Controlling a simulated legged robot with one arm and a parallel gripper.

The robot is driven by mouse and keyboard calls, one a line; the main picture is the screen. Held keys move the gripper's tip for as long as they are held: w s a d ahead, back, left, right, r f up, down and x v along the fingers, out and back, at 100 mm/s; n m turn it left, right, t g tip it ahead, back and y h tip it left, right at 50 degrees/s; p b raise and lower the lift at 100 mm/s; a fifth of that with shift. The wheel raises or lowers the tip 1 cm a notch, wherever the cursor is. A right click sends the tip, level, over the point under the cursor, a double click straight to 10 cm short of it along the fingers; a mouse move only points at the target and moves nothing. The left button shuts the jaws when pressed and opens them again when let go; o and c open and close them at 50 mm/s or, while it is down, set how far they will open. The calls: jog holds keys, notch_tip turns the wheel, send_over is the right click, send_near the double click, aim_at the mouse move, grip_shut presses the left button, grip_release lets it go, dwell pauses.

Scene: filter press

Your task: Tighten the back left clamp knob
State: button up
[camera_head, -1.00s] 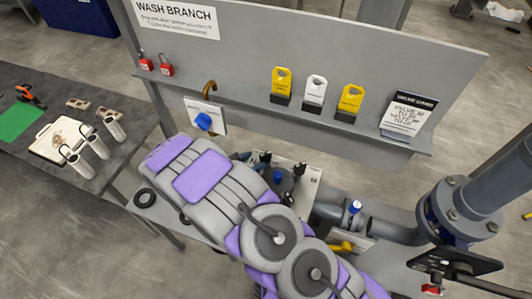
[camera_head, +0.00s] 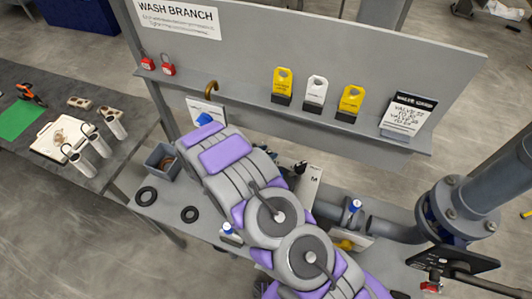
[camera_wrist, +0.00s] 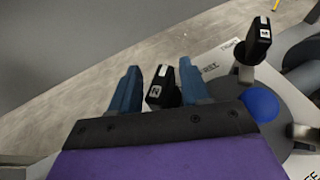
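In the wrist view, the two blue fingers of my gripper (camera_wrist: 159,90) are apart. A black clamp knob (camera_wrist: 160,96) with a small white label stands between them, with a narrow gap at least on its left side. I cannot tell how deep the knob sits between the fingers.
A grey back panel (camera_head: 330,60) with a shelf of yellow and white tags (camera_head: 316,90) rises behind the bench. A small grey bin (camera_head: 161,160) and black rings (camera_head: 146,196) lie left of my arm.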

grip_shut()
jog(key=shift+f+n+t+y+b, duration=0.15)
jog(key=shift+n+t+y+b, duration=0.3)
jog(key=shift+b, duration=0.8)
jog(key=n+t+y+b, duration=0.1)
jog(key=n+b, duration=0.1)
jog(key=b, duration=0.2)
jog(key=shift+d+y, duration=0.1)
jog(key=shift+y, duration=0.15)
jog(key=shift+n+t+y+b, duration=0.65)
jog(key=shift+n+y+b, duration=0.3)
jog(key=shift+b, duration=0.3)
jog(key=shift+r+n+y+p, duration=0.45)
jog(key=shift+y+p, duration=0.3)
jog(key=shift+p, duration=0.4)
jog(key=n+y+p, duration=0.1)
jog(key=p, duration=0.5)
jog(key=shift+n+t+y, duration=0.25)
jog(key=shift+t+y, duration=0.05)
jog(key=p, duration=0.3)
jog(key=shift+n+y, duration=0.3)
jog(key=shift+y, duration=0.1)
jog(key=shift+w+f+n+y+p, duration=0.15)
jog(key=shift+n+y+p, duration=0.45)
jog(key=shift+p, duration=1.25)
